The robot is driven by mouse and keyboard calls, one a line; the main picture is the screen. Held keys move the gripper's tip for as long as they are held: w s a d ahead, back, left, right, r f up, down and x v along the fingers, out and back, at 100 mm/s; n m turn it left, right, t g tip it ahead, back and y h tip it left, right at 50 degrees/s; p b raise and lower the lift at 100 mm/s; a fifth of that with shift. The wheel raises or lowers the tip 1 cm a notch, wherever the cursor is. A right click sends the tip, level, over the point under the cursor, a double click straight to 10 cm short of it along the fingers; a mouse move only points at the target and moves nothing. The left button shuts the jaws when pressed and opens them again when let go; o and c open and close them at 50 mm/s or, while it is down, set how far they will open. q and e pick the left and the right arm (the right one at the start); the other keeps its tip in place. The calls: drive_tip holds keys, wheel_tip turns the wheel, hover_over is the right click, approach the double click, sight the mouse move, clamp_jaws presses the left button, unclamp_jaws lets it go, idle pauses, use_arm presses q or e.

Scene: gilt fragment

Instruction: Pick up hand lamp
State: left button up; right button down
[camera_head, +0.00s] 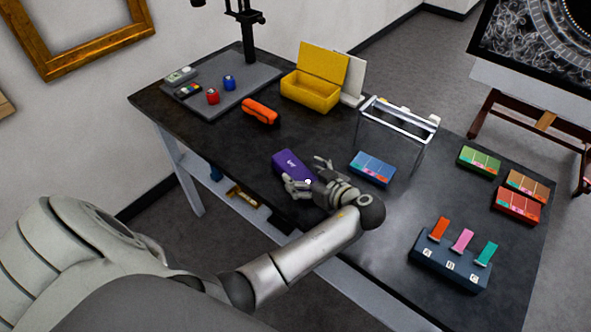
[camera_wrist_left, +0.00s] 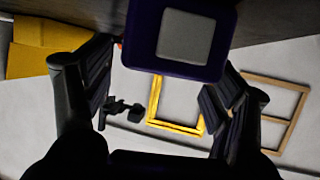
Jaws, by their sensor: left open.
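A purple box-like item (camera_head: 287,162) with small white lettering lies on the dark table (camera_head: 225,160) near its front edge. I cannot tell for sure whether it is the hand lamp. My left gripper (camera_head: 309,178) is open at its right end, fingers spread to either side. In the left wrist view the purple item (camera_wrist_left: 225,30) shows a grey square end face at the top, between the open fingers (camera_wrist_left: 160,92); contact cannot be made out. An orange item with black parts (camera_head: 261,112) lies farther back. My right gripper is not in view.
A yellow open box (camera_head: 311,92) stands at the back. A blue box (camera_head: 372,167) and a white-framed rack (camera_head: 398,112) are right of my gripper. A dark block with coloured tabs (camera_head: 450,262) and several small boxes (camera_head: 480,160) fill the right side.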

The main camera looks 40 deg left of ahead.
sight(297, 170)
use_arm(q)
drive_tip(key=shift+p+x, duration=0.3)
drive_tip(key=shift+x, duration=1.25)
drive_tip(key=shift+s+r, duration=0.1)
drive_tip(key=shift+s, duration=0.1)
drive_tip(key=c, duration=1.3)
